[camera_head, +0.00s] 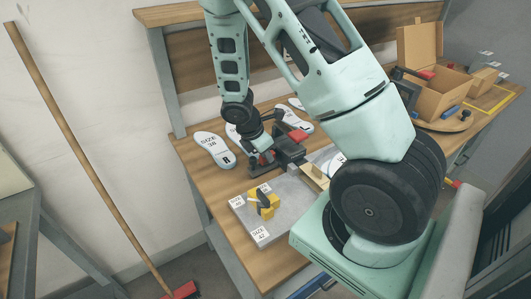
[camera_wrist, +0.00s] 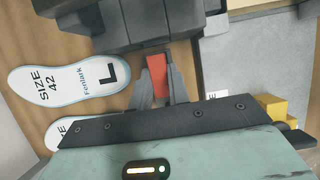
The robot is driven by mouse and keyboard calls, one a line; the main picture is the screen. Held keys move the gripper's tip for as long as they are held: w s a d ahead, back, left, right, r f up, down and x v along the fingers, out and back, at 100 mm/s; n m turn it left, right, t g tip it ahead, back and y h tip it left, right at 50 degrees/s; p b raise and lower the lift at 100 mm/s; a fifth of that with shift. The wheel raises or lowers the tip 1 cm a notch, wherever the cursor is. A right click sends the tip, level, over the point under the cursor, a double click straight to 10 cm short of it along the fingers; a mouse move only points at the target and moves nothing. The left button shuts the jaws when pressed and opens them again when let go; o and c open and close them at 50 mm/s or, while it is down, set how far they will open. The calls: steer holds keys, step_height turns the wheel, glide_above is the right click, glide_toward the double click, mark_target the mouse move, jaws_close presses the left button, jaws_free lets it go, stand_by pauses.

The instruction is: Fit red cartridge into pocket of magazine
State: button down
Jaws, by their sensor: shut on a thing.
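My gripper (camera_wrist: 158,72) is shut on the red cartridge (camera_wrist: 157,64), which shows as a small red block between the two grey fingers. In the head view my gripper (camera_head: 262,160) is low over the bench, and a small part of the red cartridge (camera_head: 266,156) shows at it. The dark magazine (camera_head: 290,149) stands right beside it; its dark stepped blocks (camera_wrist: 125,25) lie just beyond the fingertips in the wrist view. The cartridge is close to the magazine; whether they touch, and the pocket itself, I cannot tell.
A red part (camera_head: 298,135) shows at the magazine's far side. White insoles (camera_wrist: 65,85) lie left of the fingers. A grey board (camera_head: 262,232) with a yellow clamp (camera_head: 264,203) is in front. Cardboard boxes (camera_head: 440,95) stand at right.

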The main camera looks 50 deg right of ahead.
steer(key=shift+f+b, duration=0.5)
steer(key=shift+f, duration=0.15)
steer(key=c, duration=1.3)
jaws_free()
steer(key=shift+o, duration=0.2)
steer(key=v, duration=1.7)
steer(key=shift+r, duration=0.25)
